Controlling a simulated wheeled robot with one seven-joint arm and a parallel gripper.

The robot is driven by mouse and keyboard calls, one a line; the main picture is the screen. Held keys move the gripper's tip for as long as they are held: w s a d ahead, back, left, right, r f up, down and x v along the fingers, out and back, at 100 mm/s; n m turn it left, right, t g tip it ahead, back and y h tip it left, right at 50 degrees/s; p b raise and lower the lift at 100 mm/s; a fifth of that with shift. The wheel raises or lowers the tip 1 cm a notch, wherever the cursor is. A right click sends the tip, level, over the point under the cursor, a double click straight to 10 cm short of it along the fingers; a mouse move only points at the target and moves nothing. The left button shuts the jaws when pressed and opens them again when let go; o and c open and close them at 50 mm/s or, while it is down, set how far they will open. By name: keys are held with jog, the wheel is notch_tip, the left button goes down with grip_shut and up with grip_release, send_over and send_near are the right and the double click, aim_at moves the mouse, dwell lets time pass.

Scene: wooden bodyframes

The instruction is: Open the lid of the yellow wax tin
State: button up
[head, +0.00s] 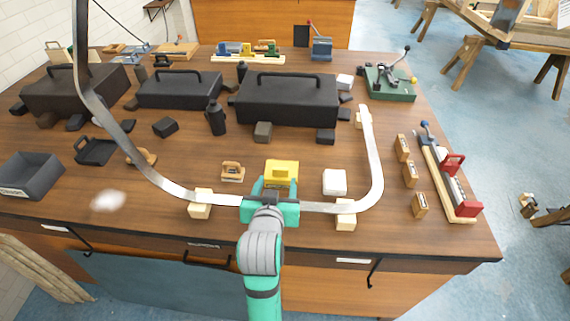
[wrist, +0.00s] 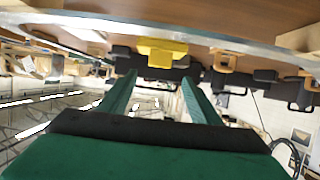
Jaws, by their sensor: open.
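The yellow wax tin (head: 282,168) sits on the workbench near its front edge. Its lid looks down, though the seam is too small to make out. It also shows in the wrist view (wrist: 160,50), where the picture is upside down and the tin lies beyond my fingertips. My gripper (head: 272,185) is open, with its fingers pointing at the tin's near side. In the wrist view my two fingers (wrist: 160,92) are spread apart with nothing between them. My gripper hides the lower front of the tin in the head view.
A curved metal strip (head: 372,150) crosses the bench close to my gripper, with wooden blocks (head: 200,204) along it. A white block (head: 335,182) stands right of the tin. A small wooden plane (head: 233,172) is left. Black toolboxes (head: 288,98) stand behind.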

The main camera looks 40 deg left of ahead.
aim_at(281, 168)
jog(key=x, duration=1)
jog(key=shift+w, duration=0.1)
grip_shut()
jog(key=shift+w, duration=0.1)
